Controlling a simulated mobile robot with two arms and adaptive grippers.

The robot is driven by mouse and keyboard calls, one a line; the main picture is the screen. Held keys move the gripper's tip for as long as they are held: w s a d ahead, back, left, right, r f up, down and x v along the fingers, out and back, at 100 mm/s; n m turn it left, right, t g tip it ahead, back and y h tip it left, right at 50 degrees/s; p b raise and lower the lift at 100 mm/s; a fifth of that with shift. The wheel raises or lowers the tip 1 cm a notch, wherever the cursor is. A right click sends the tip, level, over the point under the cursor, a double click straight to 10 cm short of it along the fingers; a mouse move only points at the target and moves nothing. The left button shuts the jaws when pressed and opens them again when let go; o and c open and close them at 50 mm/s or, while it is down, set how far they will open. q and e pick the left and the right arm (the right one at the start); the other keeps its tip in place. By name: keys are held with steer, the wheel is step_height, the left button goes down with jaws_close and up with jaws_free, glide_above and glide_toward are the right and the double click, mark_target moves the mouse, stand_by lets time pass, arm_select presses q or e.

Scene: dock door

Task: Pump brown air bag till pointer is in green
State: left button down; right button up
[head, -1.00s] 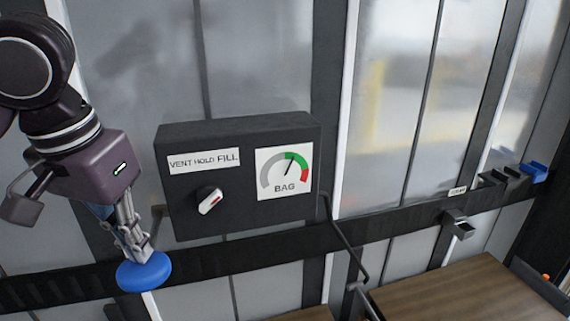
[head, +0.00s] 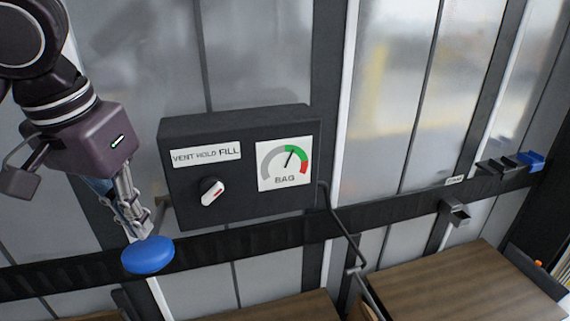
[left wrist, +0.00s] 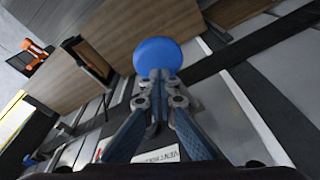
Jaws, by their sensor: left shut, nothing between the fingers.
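A dark control box (head: 240,205) hangs on the wall. Its BAG gauge (head: 285,165) has its pointer up and slightly right, inside the green band. The selector knob (head: 212,192) sits under the VENT HOLD FILL label (head: 206,155); its red-marked end points right, toward the FILL side. My left gripper (head: 143,233) is shut and empty, its tips at the top of a round blue button (head: 148,256). The left wrist view shows the fingertips (left wrist: 158,77) against the button (left wrist: 158,56); exact contact is hard to tell. I cannot clearly make out the brown air bag. My right gripper is not in view.
A dark rail (head: 280,233) runs along the wall below the box. A pipe (head: 343,232) leads down from the box's right side. Wooden surfaces (head: 450,285) are at lower right. Small blue and black holders (head: 510,163) sit at the far right.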

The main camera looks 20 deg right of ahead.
arm_select(q)
step_height(320, 180, up, 5)
steer(key=p, duration=0.4)
steer(key=shift+p, duration=0.3)
